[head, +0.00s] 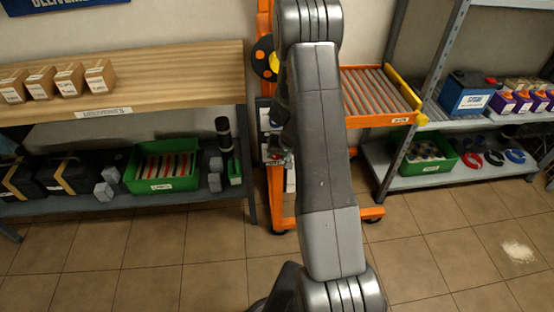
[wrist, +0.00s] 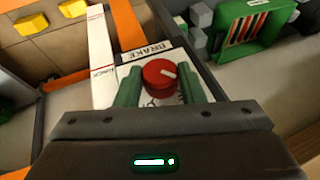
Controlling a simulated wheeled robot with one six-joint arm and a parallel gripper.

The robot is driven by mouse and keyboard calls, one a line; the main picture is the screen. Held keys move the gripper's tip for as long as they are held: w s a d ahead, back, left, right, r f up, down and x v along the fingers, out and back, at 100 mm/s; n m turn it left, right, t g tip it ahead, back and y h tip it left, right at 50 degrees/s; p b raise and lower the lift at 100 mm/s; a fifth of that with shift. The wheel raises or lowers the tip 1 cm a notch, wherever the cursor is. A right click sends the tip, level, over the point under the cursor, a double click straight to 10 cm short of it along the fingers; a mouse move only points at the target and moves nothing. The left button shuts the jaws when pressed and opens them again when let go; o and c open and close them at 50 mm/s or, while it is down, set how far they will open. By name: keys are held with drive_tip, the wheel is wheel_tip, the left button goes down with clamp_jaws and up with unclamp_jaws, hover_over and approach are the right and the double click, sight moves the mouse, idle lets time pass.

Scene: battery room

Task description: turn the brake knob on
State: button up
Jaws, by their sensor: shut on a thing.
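The brake knob (wrist: 159,75) is round and red with a short white pointer line, which lies toward the right in the wrist view. It sits on a white panel (wrist: 150,57) with the black word BRAKE beside it. My gripper (wrist: 160,84) has its two green fingers on either side of the knob, shut on it. The position marks around the knob are mostly hidden by the fingers and the gripper body. In the head view the panel is on the orange lift cart (head: 276,200), and my arm covers much of it; I cannot make out the knob there.
The cart carries a roller deck (head: 376,92) on the right. A wooden-topped bench (head: 150,85) with small boxes stands left, with a green crate (head: 146,184) below. A grey shelf (head: 455,178) with batteries stands right. The tiled floor in front is clear apart from a pale spill (head: 518,252).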

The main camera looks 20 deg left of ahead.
drive_tip(key=shift+w+d+f+m+g+y+b, duration=0.2)
drive_tip(key=shift+y+b, duration=0.35)
drive_tip(key=shift+b, duration=1.5)
drive_tip(key=shift+s+a+f+m+g+y+b, duration=0.1)
drive_tip(key=shift+g+y+b, duration=0.35)
drive_tip(key=shift+b, duration=1.6)
drive_tip(key=shift+w+d+f+m+g+y+b, duration=0.15)
drive_tip(key=shift+y+b, duration=0.45)
drive_tip(key=shift+b, duration=1.45)
drive_tip(key=y+b, duration=0.1)
drive_tip(key=b, duration=0.1)
drive_tip(key=g+y+b, duration=0.1)
drive_tip(key=b, duration=0.2)
drive_tip(key=m+y+b, duration=0.1)
drive_tip(key=b, duration=0.2)
drive_tip(key=shift+d+f+g+y, duration=0.2)
drive_tip(key=shift+f+g+y, duration=0.1)
drive_tip(key=shift+y, duration=0.1)
drive_tip(key=y+b, duration=0.2)
drive_tip(key=m+g+y+b, duration=0.1)
drive_tip(key=b, duration=0.2)
drive_tip(key=shift+w+f+g+y, duration=0.1)
drive_tip(key=shift+f+g+y, duration=0.1)
drive_tip(key=shift+g+y, duration=0.15)
drive_tip(key=shift+m+y+b, duration=0.95)
drive_tip(key=shift+y+b, duration=0.5)
drive_tip(key=shift+y, duration=0.6)
drive_tip(key=o, duration=1)
drive_tip(key=shift+d, duration=0.15)
